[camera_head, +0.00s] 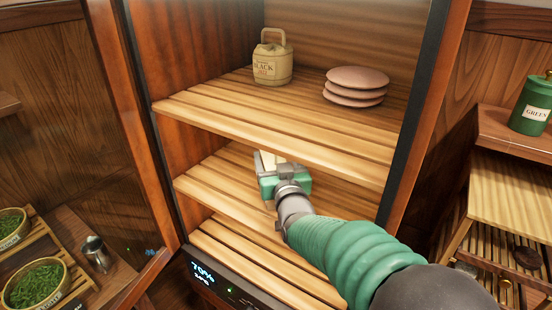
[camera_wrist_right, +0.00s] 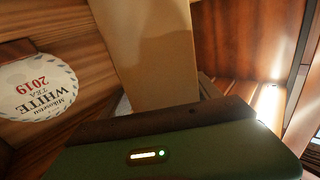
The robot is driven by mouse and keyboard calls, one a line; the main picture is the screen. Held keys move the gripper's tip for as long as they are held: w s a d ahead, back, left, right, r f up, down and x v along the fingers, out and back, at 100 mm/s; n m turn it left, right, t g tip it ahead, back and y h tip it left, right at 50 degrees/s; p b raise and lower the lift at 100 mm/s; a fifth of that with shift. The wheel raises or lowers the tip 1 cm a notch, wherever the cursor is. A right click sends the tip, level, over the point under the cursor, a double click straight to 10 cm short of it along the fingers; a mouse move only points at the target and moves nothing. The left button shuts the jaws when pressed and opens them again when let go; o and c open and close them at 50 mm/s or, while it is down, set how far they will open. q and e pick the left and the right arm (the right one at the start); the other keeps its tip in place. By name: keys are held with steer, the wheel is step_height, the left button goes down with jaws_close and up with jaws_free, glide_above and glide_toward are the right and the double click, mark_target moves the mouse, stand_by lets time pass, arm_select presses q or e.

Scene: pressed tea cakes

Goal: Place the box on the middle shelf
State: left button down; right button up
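A tan box (camera_wrist_right: 145,50) fills the middle of the right wrist view. Its pale end (camera_head: 268,160) shows in the head view just beyond my right gripper (camera_head: 273,172). The gripper reaches into the cabinet, between the top shelf and the middle shelf (camera_head: 222,196). Its fingers appear shut on the box, with a fingertip edge at each side of it. The top shelf hides part of the box, and I cannot tell whether the box touches the middle shelf. My left gripper is not in view.
The top shelf (camera_head: 210,105) holds a cream BLACK canister (camera_head: 272,62) and stacked pinkish cakes (camera_head: 356,86). A white wrapped tea cake (camera_wrist_right: 37,88) is beside the box. A green canister (camera_head: 533,105) stands right, outside the cabinet. The glass door (camera_head: 65,150) stands open at left.

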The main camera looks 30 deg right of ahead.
steer(key=shift+a+r, duration=0.15)
steer(key=shift+a, duration=0.5)
steer(key=v, duration=1.2)
steer(key=shift+s+d, duration=0.15)
steer(key=shift+d, duration=0.25)
steer(key=shift+a, duration=0.2)
steer(key=shift+d, duration=0.1)
